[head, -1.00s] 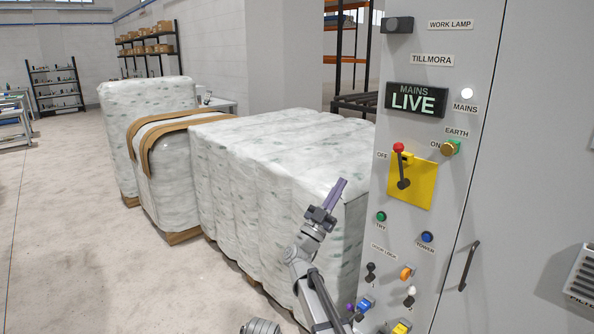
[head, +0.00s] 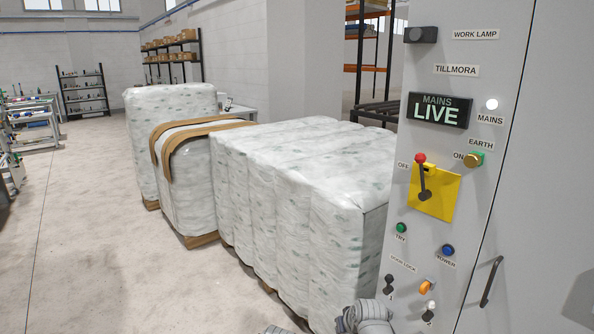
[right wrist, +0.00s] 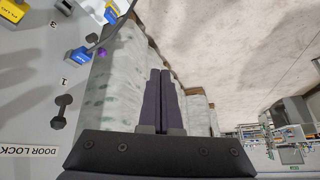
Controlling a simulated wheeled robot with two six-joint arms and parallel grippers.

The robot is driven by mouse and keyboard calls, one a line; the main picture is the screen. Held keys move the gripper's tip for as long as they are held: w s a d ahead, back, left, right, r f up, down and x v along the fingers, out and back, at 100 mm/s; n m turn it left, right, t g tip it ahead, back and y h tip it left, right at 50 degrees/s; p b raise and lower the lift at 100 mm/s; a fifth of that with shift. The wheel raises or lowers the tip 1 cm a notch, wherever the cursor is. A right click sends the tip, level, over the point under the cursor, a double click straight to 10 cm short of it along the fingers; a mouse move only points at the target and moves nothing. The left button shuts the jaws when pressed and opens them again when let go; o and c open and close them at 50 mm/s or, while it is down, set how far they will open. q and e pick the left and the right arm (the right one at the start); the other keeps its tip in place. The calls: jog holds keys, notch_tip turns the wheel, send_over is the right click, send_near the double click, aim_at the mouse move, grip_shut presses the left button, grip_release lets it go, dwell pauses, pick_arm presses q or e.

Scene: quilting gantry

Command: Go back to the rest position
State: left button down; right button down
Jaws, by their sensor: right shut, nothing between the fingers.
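My right gripper (right wrist: 160,74) shows in the right wrist view, its two dark purple fingers pressed together with nothing between them. Its fingers are not seen in the head view, where only a grey part of my arm shows at the bottom edge. My left gripper is in neither view. The grey cabinet (head: 540,150) stands at the right of the head view, with a lit display reading MAINS LIVE (head: 439,110). A red-knobbed lever (head: 423,180) sits on a yellow plate beside an OFF label.
Wrapped white bales (head: 290,180) on pallets stand left of the cabinet; they also show behind the fingers in the right wrist view (right wrist: 115,90). Brown straps (head: 200,128) lie over one bale. A DOOR LOCK label (right wrist: 28,151) and switches are close by. The floor (head: 90,240) at left is clear.

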jog(key=s+d+f+m+g+h, duration=0.1)
jog(key=s+d+f+g, duration=0.1)
jog(key=s, duration=0.4)
jog(key=s+d+f+g, duration=0.1)
jog(key=s+d+g, duration=0.15)
jog(key=s, duration=0.35)
jog(key=s+a+r+n+g+h+p, duration=0.1)
jog(key=s+a+r+n+g+p, duration=0.1)
jog(key=s+a+r+p, duration=0.5)
jog(key=a+r+n+p, duration=0.1)
jog(key=a+r+p, duration=0.1)
jog(key=a, duration=0.2)
jog(key=shift+s+h, duration=0.15)
jog(key=shift+h, duration=0.25)
jog(key=shift+f, duration=0.1)
